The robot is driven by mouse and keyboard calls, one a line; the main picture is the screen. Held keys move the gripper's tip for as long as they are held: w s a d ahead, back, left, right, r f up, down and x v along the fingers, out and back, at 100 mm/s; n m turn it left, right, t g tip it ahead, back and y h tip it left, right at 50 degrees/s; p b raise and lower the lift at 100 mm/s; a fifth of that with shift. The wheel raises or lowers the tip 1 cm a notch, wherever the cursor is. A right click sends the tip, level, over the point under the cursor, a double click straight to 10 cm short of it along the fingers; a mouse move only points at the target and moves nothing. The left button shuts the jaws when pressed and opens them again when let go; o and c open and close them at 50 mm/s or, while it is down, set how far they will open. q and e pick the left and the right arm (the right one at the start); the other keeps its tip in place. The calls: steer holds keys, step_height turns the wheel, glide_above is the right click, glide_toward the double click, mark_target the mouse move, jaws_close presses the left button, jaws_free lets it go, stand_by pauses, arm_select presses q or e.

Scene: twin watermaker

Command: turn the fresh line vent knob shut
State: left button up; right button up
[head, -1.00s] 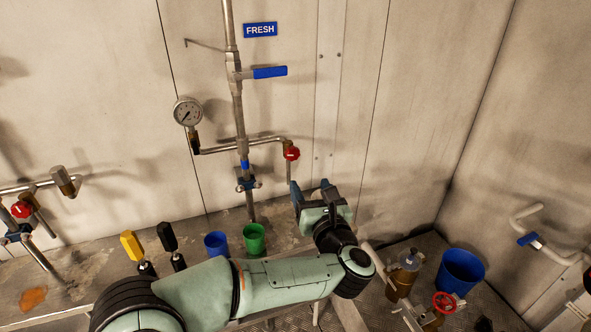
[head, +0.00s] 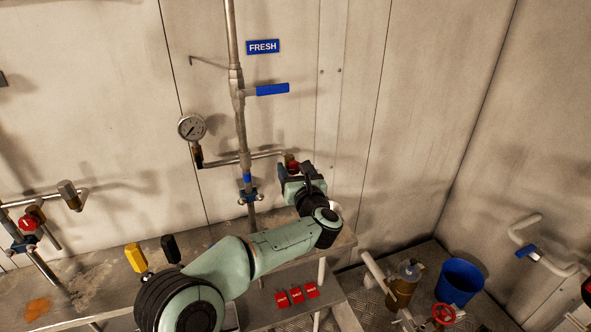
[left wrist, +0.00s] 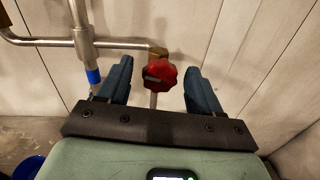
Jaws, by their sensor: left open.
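The fresh line vent knob (head: 292,165) is a red lobed knob at the right end of a short branch pipe, below and right of the blue FRESH sign (head: 262,47). In the head view my left gripper (head: 293,172) is at the knob and covers part of it. In the left wrist view the red knob (left wrist: 160,76) shows between the two open blue fingers, with a visible gap to the right finger. My right gripper is out of view.
A pressure gauge (head: 191,127) and a blue lever (head: 272,90) sit on the fresh pipework. Another red knob (head: 28,222) is at far left. Yellow (head: 136,257) and black (head: 171,248) handheld items stand on the bench. A blue bucket (head: 460,282) is at right.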

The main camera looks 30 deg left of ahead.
arm_select(q)
steer(key=c, duration=1.1)
steer(key=shift+o, duration=0.2)
steer(key=shift+m, duration=0.3)
steer(key=m, duration=0.3)
steer(key=shift+d+p, duration=0.1)
steer(key=shift+p, duration=0.2)
steer(key=m+g+p, duration=0.1)
steer(key=m+p, duration=0.1)
steer(key=m, duration=0.2)
steer(key=shift+w+r+m, duration=0.1)
steer(key=shift+m, duration=0.3)
steer(key=m+p, duration=0.2)
steer(key=m, duration=0.1)
steer(key=shift+m, duration=0.4)
steer(key=shift+d+m+g+p, duration=0.1)
steer(key=shift+m+g+p, duration=0.2)
steer(key=shift+m+p, duration=0.65)
steer(key=shift+f+m, duration=0.2)
steer(key=shift+m, duration=0.05)
